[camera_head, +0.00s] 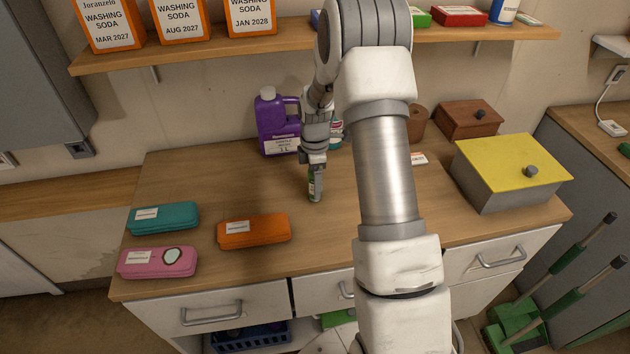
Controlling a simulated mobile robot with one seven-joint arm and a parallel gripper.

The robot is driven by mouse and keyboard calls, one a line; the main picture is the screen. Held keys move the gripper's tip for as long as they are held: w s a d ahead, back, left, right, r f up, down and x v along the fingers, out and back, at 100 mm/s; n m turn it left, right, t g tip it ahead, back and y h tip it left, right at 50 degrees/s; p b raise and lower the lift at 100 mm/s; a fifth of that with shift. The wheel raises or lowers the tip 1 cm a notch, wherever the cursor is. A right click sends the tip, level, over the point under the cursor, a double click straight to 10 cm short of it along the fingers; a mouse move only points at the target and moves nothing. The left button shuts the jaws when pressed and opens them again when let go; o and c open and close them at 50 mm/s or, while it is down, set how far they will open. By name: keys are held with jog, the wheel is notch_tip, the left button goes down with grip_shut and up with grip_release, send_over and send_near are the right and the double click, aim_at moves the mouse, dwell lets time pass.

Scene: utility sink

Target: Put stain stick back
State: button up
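My gripper points down at the stick's top end. The fingers are too small and hidden to tell whether they are closed on it. A teal case (163,218), an orange case (254,231) and a pink case (157,263) lie closed on the left half of the counter, each with a white label too small to read.
A purple jug (272,122) stands at the back, left of my gripper. A yellow-lidded box (508,172) and a brown wooden box (468,119) stand on the right. A shelf (200,53) with washing soda boxes hangs above. My arm hides the counter's centre right.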

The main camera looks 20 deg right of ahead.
notch_tip(320, 180, up, 12)
jog(key=shift+r, duration=0.15)
jog(key=s+a+r+m+t, duration=0.1)
jog(key=s+a+r+m, duration=0.2)
jog(key=s+r, duration=0.3)
jog(key=s+a+r+m+t, duration=0.1)
jog(key=s+a+r+m, duration=0.25)
jog(key=r, duration=0.35)
jog(key=s+a+r+m+t, duration=0.1)
jog(key=s+m, duration=0.3)
jog(key=s, duration=0.5)
jog(key=s+a+r+m+t, duration=0.2)
jog(key=s+m, duration=0.3)
jog(key=s, duration=0.3)
jog(key=shift+s+a+r+t, duration=0.3)
jog(key=shift+s+a+r, duration=0.1)
jog(key=shift+a, duration=0.1)
